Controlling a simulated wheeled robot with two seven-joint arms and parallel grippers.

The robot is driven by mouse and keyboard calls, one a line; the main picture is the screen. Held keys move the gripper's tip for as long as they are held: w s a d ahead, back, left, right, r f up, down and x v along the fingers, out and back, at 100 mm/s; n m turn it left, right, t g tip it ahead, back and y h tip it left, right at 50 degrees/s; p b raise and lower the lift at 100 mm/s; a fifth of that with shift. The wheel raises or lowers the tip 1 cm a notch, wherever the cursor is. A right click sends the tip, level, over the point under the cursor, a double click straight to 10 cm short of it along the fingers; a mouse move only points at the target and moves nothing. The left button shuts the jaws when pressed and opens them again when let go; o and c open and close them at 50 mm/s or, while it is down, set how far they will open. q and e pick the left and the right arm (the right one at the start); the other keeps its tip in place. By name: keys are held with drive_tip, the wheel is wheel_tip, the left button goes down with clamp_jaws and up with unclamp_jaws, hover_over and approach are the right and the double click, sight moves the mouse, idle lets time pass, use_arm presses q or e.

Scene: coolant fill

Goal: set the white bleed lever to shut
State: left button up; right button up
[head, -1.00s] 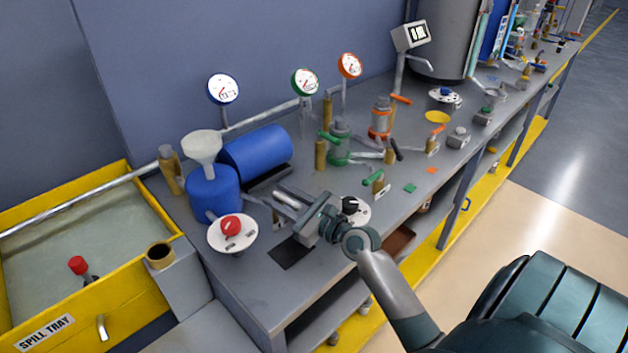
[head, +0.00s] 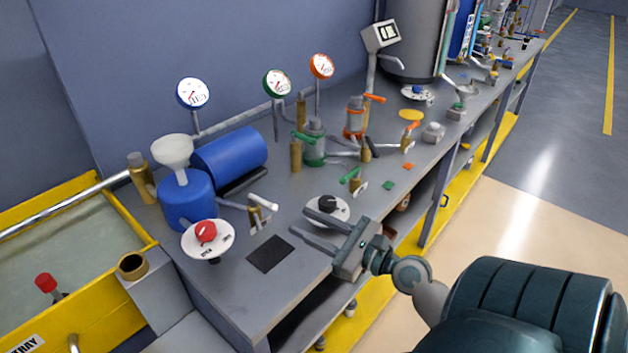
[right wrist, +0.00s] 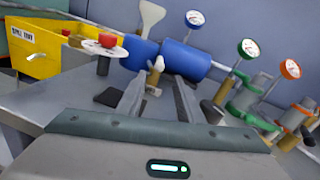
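The white bleed lever (head: 263,201) sits on top of a small brass valve (head: 256,217) on the bench, in front of the blue horizontal tank. Its handle reaches toward the right in the head view. In the right wrist view the lever (right wrist: 158,64) shows end-on beyond the fingers, roughly between them. My right gripper (head: 298,221) is open and empty, to the right of the lever and apart from it. Its two fingers (right wrist: 159,82) point toward the valve. A small tag beside the valve is too small to read. My left gripper is not in view.
A red knob on a white dial (head: 205,232) stands left of the valve, and a black knob on a white dial (head: 327,206) stands close behind my right fingers. A green-handled valve (head: 355,182) is farther right. A dark flat patch (head: 270,254) lies on clear bench.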

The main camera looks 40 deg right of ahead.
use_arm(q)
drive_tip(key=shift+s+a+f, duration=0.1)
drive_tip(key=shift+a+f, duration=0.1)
use_arm(e)
drive_tip(key=shift+s+d, duration=0.2)
drive_tip(key=shift+s, duration=0.4)
